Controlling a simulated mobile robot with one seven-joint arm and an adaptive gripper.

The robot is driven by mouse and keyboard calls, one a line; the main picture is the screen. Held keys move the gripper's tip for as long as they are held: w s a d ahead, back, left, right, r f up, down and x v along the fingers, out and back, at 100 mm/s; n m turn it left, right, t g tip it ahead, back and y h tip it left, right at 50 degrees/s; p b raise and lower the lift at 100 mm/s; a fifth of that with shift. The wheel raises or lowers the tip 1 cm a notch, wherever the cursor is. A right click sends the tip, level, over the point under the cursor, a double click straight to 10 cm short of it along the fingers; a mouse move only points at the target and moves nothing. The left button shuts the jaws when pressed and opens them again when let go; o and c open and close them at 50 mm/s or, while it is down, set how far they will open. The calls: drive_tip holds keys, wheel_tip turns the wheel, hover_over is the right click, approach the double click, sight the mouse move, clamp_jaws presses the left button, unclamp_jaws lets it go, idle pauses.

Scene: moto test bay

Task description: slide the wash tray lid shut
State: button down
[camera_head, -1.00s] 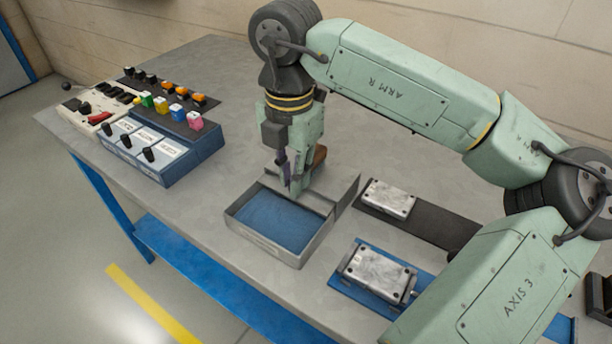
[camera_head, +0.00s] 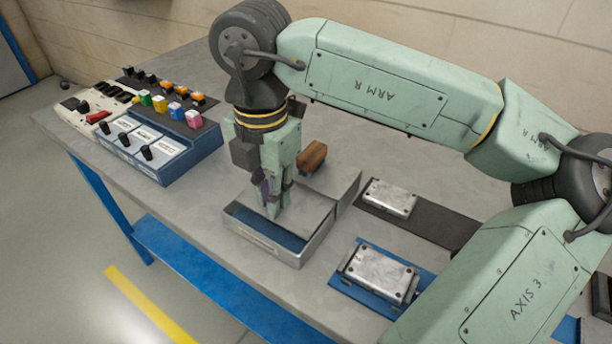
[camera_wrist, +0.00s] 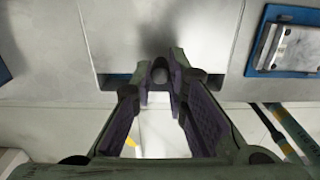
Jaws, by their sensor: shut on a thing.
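The wash tray (camera_head: 262,244) is a shallow grey metal box near the table's front edge. Its grey lid (camera_head: 308,208) covers the rear and middle of it, and it also fills the upper middle of the wrist view (camera_wrist: 150,25). A strip of the blue inside still shows along the front. My gripper (camera_head: 273,212) points down over the tray. In the wrist view its fingers (camera_wrist: 160,72) are shut on a small dark lid knob (camera_wrist: 160,75). The fingers partly hide the knob.
A brown block (camera_head: 312,157) stands behind the tray. Metal boxes on a black strip (camera_head: 390,198) and a blue plate (camera_head: 378,274) lie to the right. A switch panel (camera_head: 150,145) stands at the left. The table's front edge is close to the tray.

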drive_tip(key=shift+s+a, duration=0.5)
drive_tip(key=shift+s, duration=0.2)
drive_tip(key=shift+s+a, duration=0.45)
drive_tip(key=shift+s, duration=0.2)
drive_tip(key=c, duration=1.7)
unclamp_jaws()
drive_tip(key=shift+r, duration=0.1)
wheel_tip(320, 180, up, 7)
drive_tip(key=p, duration=0.3)
